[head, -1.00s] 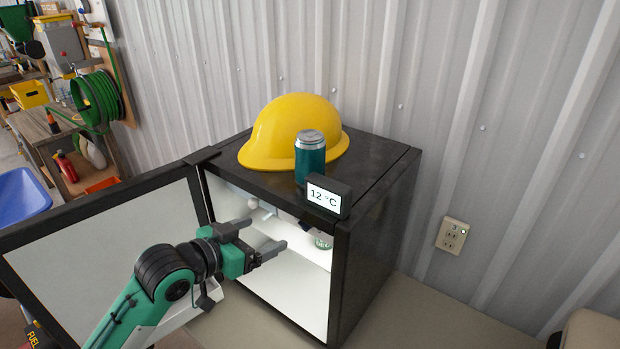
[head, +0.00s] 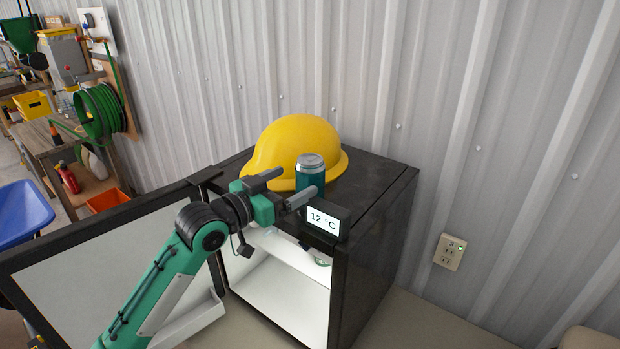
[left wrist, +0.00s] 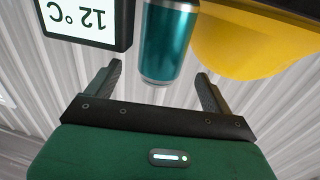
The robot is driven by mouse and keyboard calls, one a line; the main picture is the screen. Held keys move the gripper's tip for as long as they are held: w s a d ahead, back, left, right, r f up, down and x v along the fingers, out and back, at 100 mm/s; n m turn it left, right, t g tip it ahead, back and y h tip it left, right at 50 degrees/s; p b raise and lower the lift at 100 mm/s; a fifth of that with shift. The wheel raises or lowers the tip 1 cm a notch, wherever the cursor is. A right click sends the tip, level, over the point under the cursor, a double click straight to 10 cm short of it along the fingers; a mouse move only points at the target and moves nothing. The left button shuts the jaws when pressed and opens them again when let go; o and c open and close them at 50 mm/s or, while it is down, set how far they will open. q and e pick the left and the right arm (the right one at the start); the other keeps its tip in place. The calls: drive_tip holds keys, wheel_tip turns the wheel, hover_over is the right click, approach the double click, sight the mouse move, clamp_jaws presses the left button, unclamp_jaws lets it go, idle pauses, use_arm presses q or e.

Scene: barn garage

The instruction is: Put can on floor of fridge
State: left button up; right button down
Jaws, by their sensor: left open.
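A teal can (head: 310,172) with a silver top stands upright on top of the small black fridge (head: 378,195), in front of a yellow hard hat. My left gripper (head: 284,187) is open at the fridge's front top edge, just left of and in front of the can, and hides part of its lower side. In the left wrist view the can (left wrist: 168,45) shows beyond and between the open fingers (left wrist: 160,85), not gripped. The fridge door (head: 110,270) stands open to the left, and the white interior (head: 285,290) shows. My right gripper is not in view.
The yellow hard hat (head: 290,148) sits right behind the can. A 12 °C display (head: 325,218) stands at the front top edge, close to the can. A small jar-like item (head: 322,260) is inside the fridge. A corrugated wall stands behind.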

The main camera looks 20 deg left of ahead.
sight(299, 179)
use_arm(q)
drive_tip(key=shift+w+d+r, duration=0.1)
drive_tip(key=shift+w+d, duration=0.05)
drive_tip(key=shift+w, duration=0.15)
drive_tip(key=p+x, duration=0.1)
drive_tip(key=x, duration=0.1)
drive_tip(key=p+x, duration=0.2)
drive_tip(key=shift+f, duration=0.2)
drive_tip(key=shift+w+d+f, duration=0.15)
drive_tip(key=shift+w, duration=0.1)
drive_tip(key=shift+c, duration=0.5)
drive_tip(key=c, duration=1.3)
